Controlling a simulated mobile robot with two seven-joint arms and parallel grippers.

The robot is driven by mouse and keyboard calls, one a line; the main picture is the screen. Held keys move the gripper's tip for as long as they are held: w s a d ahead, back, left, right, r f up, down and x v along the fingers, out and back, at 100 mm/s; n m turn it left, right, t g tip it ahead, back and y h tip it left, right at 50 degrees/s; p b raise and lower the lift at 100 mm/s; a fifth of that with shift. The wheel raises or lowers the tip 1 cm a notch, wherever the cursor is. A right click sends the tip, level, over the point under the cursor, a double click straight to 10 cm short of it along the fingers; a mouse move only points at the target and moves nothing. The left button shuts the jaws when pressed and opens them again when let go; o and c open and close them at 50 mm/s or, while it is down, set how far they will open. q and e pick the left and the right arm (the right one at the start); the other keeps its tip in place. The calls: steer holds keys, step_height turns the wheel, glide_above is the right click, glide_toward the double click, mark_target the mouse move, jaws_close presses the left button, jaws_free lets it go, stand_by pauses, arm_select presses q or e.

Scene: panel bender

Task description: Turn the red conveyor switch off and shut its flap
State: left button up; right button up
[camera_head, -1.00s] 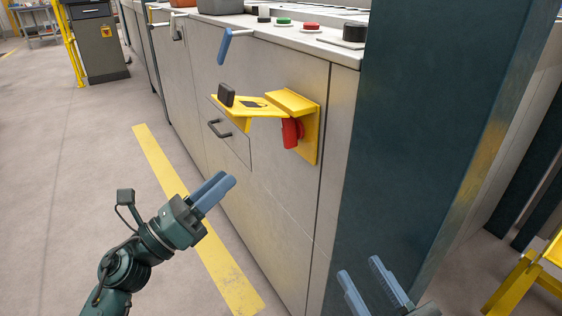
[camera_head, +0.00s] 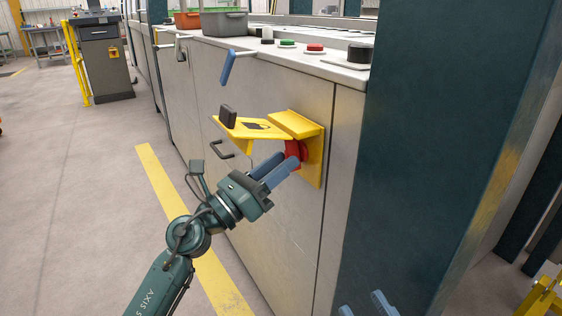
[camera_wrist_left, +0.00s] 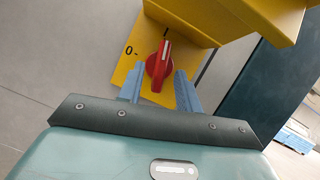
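The red conveyor switch (camera_head: 294,152) sits on a yellow plate (camera_head: 312,165) on the front of the grey cabinet. Its yellow flap (camera_head: 254,128) is raised and sticks out above the switch, with a black knob (camera_head: 228,117) at its outer end. In the left wrist view the red knob (camera_wrist_left: 159,66) is nearly upright, slightly tilted, with a "0" mark to its left. My left gripper (camera_head: 281,166) is open, its blue fingers below and to either side of the knob; contact is unclear. My right gripper (camera_head: 368,305) shows only fingertips at the bottom edge, apart.
A blue lever (camera_head: 232,66) and a dark drawer handle (camera_head: 222,149) are on the cabinet front near the flap. Push buttons (camera_head: 314,49) line the top ledge. A dark teal column (camera_head: 425,150) stands to the right.

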arm_select(q)
steer(key=shift+w+d+r, duration=0.15)
steer(key=shift+w+d, duration=0.1)
steer(key=shift+d, duration=0.05)
steer(key=shift+c, duration=0.2)
jaws_close()
